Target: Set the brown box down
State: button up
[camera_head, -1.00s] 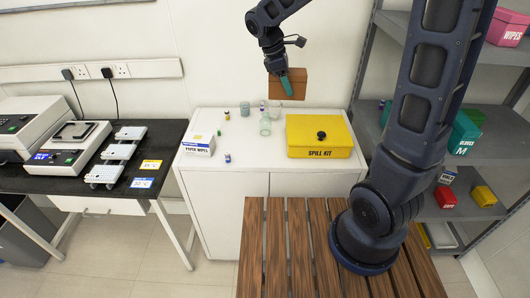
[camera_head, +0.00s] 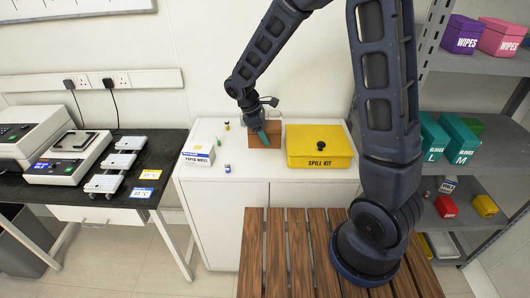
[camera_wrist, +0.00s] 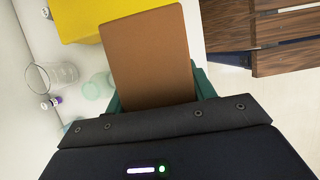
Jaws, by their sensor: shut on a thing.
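The brown box (camera_head: 266,135) is at my gripper (camera_head: 262,134), low over the white cabinet top, just left of the yellow spill kit box. In the wrist view the brown box (camera_wrist: 148,58) fills the space between the green fingers of my gripper (camera_wrist: 155,85), which are shut on it. I cannot tell whether its underside touches the cabinet top.
The yellow spill kit (camera_head: 320,147) stands close on the right. The paper wipes box (camera_head: 198,156) and several small vials stand to the left. A glass beaker (camera_wrist: 54,76) and glassware are beside the box in the wrist view.

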jog(key=shift+f, duration=4.35)
jog(key=shift+f, duration=0.15)
jog(key=o, duration=1.1)
jog(key=v, duration=1.2)
jog(key=shift+r, duration=0.25)
